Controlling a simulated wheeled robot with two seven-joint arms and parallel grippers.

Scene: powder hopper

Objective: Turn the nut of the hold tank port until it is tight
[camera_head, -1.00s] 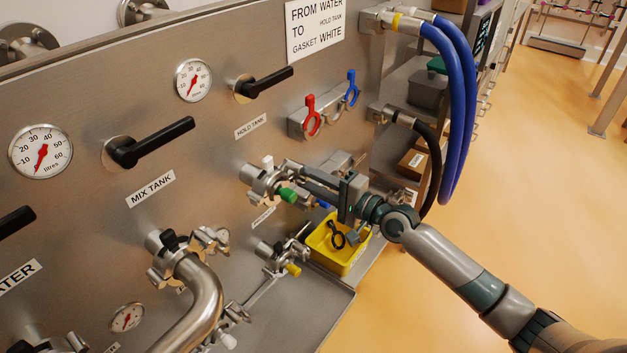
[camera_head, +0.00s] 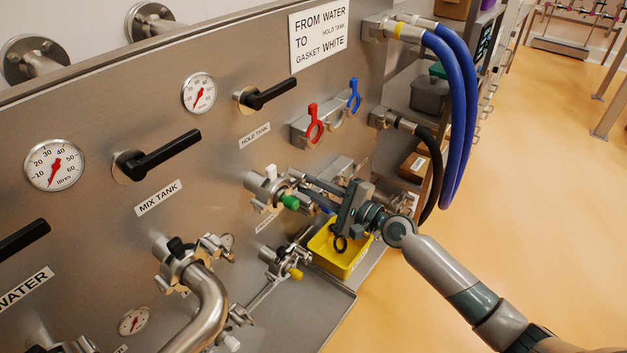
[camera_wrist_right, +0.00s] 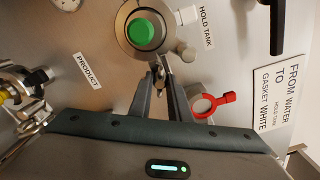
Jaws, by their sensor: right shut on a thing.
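The hold tank port (camera_head: 264,187) stands out from the steel panel below the HOLD TANK label, with a metal clamp around it and a green cap (camera_head: 290,202) at its front. The green cap also shows in the right wrist view (camera_wrist_right: 145,32). My right gripper (camera_head: 294,178) reaches in from the right to the port's side. In the right wrist view its fingers (camera_wrist_right: 160,76) are closed together on a small metal piece at the port's edge, the clamp's nut, mostly hidden between the fingertips. My left gripper is in neither view.
A yellow bin (camera_head: 336,257) with a black ring part sits below the right gripper. Red (camera_head: 314,124) and blue (camera_head: 354,96) handled rings hang above. A lower port with a yellow cap (camera_head: 295,273) and a bent steel pipe (camera_head: 207,300) stand to the left. Blue hoses (camera_head: 457,110) hang at right.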

